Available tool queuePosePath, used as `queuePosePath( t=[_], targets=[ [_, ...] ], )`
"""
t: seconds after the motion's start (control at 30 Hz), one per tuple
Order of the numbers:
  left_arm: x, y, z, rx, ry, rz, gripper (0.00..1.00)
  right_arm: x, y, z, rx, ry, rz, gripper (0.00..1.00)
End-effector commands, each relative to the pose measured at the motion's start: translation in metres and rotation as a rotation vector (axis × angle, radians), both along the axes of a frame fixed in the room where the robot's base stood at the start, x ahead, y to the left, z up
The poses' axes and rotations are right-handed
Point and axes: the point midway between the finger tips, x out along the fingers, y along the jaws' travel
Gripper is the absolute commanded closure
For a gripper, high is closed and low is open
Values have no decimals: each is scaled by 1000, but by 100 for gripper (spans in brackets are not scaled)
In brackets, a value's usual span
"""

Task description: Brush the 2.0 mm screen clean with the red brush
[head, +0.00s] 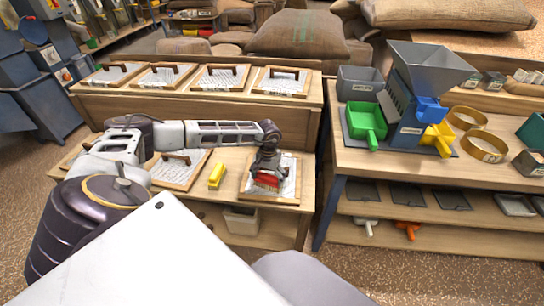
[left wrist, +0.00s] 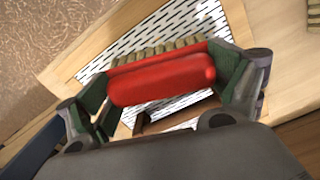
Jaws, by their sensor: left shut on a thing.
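My left gripper (head: 267,172) is shut on the red brush (head: 267,181), low over a framed screen at the right end of the front bench. In the left wrist view the red brush (left wrist: 162,80) lies between the fingers, its pale bristles on the far side, over the slotted screen mesh (left wrist: 160,36). I cannot tell whether the bristles touch the mesh. The wooden frame (head: 247,186) of this screen shows around the gripper; its handle shows partly below the brush in the wrist view. No size label is readable. My right gripper is not in view.
A yellow block-like item (head: 217,175) lies left of this screen, beside another framed screen (head: 180,168). Several handled screens stand on the raised shelf (head: 150,103) behind. On the right table are a grey hopper machine (head: 425,70), a green scoop (head: 366,121) and brass rings (head: 484,146).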

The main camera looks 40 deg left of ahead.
Motion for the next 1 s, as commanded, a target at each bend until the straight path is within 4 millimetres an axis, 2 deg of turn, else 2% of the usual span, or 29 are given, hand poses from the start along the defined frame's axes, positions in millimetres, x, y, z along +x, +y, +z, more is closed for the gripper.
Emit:
queuePosePath(
  t=[0.57,1.0],
  targets=[
    [-4,6,1,-1,-1,1,46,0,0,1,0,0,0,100],
    [-16,24,-1,0,0,1,46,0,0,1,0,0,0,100]
  ],
)
